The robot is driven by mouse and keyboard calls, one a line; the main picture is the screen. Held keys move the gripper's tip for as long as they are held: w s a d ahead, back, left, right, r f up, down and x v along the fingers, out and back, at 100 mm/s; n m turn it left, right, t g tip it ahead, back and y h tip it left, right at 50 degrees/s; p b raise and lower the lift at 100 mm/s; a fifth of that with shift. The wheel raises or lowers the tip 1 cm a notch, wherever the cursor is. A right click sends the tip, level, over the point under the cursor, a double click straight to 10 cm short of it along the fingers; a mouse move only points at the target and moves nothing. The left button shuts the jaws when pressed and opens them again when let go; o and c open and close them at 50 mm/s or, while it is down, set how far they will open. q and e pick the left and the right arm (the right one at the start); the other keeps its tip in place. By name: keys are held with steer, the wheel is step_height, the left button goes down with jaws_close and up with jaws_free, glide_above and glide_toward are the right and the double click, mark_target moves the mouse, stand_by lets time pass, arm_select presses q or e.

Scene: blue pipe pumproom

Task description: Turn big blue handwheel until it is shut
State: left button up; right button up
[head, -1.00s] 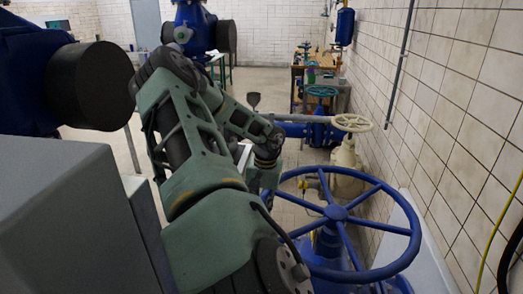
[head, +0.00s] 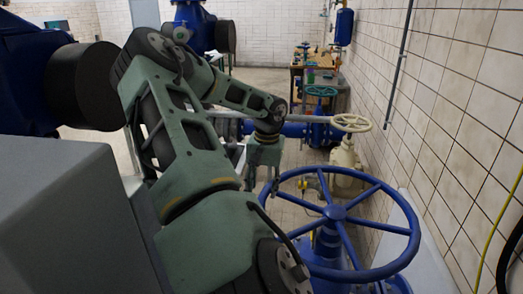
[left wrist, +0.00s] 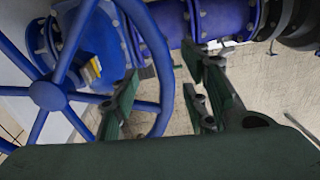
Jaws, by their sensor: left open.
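The big blue handwheel (head: 336,212) lies nearly flat on its blue valve at the lower right of the head view. It has several spokes and a round hub. My left gripper (head: 262,180) is at the wheel's far left rim in the head view. In the left wrist view the handwheel (left wrist: 47,96) fills the left side. My left gripper's fingers (left wrist: 165,92) are spread apart there, with part of the blue rim showing between them. Whether they touch the rim cannot be told. My right gripper is not in view.
A cream handwheel (head: 352,122) on a cream valve (head: 346,170) stands just beyond. A blue pipe (head: 300,130) runs behind my gripper. The tiled wall (head: 450,110) is close on the right. A workbench (head: 312,72) stands farther back.

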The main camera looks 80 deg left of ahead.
arm_select(q)
steer(key=shift+w+r, duration=0.1)
steer(key=shift+r, duration=2.2)
steer(key=shift+c, duration=0.5)
